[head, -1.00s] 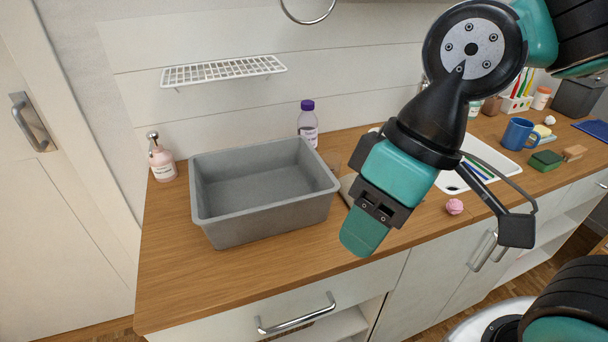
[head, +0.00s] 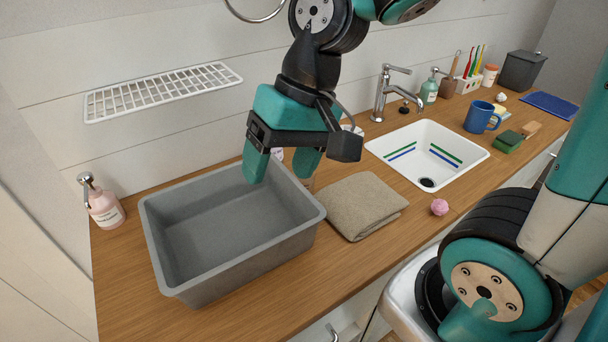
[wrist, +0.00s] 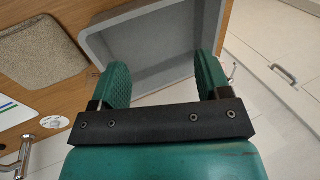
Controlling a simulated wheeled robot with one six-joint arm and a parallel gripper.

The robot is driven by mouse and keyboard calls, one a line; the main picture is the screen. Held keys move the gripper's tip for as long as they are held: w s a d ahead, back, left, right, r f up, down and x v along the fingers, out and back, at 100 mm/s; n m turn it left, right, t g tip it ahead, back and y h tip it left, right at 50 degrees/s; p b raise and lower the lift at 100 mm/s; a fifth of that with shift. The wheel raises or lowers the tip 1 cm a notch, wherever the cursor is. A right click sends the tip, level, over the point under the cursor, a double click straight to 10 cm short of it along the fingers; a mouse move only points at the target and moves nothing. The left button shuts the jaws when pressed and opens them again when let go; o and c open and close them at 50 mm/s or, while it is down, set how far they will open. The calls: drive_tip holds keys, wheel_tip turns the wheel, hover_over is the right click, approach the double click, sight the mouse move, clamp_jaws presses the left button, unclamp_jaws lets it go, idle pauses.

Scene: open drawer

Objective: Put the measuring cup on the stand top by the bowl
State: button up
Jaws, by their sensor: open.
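I see no measuring cup, bowl or stand that I can make out in either view. My gripper (head: 280,165) is open, with two green fingers spread apart and nothing visible between them. In the head view it appears over the back right part of a grey tub. In the wrist view my gripper (wrist: 163,68) has its fingers on either side of the tub's image, pointing towards it. The tub looks empty.
The grey tub (head: 168,268) stands on the wooden counter (head: 115,292). A folded beige cloth (head: 361,204), a white sink (head: 408,150), a pink ball (head: 439,207) and a blue mug (head: 481,116) are to the right. A pink soap bottle (head: 104,209) stands left. A wire shelf (head: 160,92) hangs above.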

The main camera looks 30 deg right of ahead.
drive_tip(key=w+d+f+m+t+p, duration=0.1)
drive_tip(key=w+d+f+m+p, duration=0.15)
drive_tip(key=w+d+m, duration=0.7)
drive_tip(key=w+d+f+m+p, duration=0.1)
drive_tip(key=w+d+f+m, duration=0.4)
drive_tip(key=d+m, duration=0.6)
drive_tip(key=w+a+f, duration=0.1)
drive_tip(key=f, duration=0.2)
drive_tip(key=w+a+f+m+p, duration=0.1)
drive_tip(key=f, duration=0.2)
drive_tip(key=a+f+m+p, duration=0.1)
drive_tip(key=a+f, duration=0.1)
drive_tip(key=f, duration=0.2)
drive_tip(key=shift+w, duration=0.4)
drive_tip(key=shift+p+x, duration=0.9)
drive_tip(key=shift+x, duration=2.2)
drive_tip(key=shift+s, duration=0.1)
drive_tip(key=c, duration=0.7)
drive_tip(key=shift+c, duration=0.2)
